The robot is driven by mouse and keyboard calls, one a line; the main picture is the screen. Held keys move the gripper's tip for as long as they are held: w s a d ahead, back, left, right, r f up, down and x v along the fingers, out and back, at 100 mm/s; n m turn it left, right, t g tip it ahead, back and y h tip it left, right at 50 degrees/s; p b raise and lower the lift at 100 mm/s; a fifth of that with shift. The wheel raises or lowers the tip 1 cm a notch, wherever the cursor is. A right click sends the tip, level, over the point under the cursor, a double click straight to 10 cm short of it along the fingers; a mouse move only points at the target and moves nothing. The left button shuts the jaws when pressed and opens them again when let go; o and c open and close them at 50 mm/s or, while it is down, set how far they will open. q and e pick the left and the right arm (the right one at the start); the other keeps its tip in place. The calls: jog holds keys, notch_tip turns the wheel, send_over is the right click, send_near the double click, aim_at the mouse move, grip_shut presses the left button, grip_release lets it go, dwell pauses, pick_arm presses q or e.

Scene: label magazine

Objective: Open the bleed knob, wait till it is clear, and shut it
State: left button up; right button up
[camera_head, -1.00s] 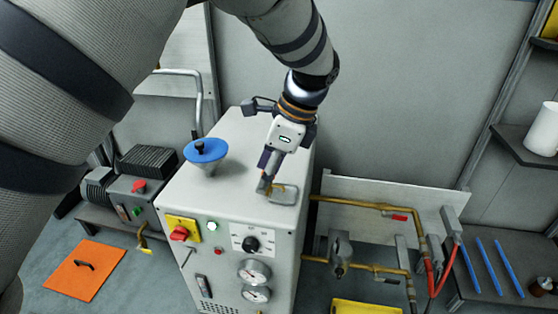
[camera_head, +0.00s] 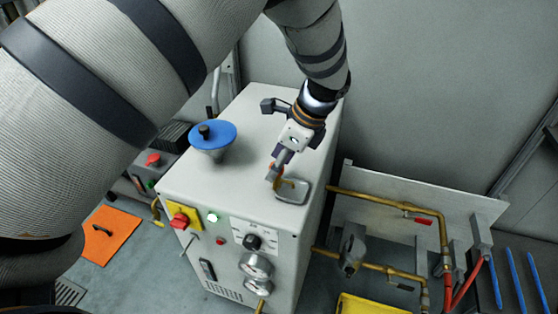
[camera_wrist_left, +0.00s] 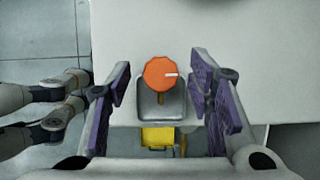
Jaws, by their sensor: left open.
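The bleed knob (camera_wrist_left: 160,73) is a round orange knob with a white mark pointing right in the left wrist view. It sits over a small grey tray (camera_wrist_left: 148,112) with a short brass spout (camera_wrist_left: 160,98) beneath it. In the head view the same tray (camera_head: 298,197) is on the cabinet top near its right edge, and my gripper mostly hides the knob. My left gripper (camera_head: 273,175) is open above that spot. In the left wrist view its purple-padded fingers (camera_wrist_left: 160,95) stand either side of the knob, with gaps on both sides. Any flow from the spout cannot be made out.
A blue funnel-like cap (camera_head: 212,136) stands on the cabinet top (camera_head: 255,115), left of my gripper. Brass pipes (camera_head: 385,199) and a yellow tray (camera_head: 365,305) are at right.

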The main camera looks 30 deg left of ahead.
pick_arm(q)
grip_shut()
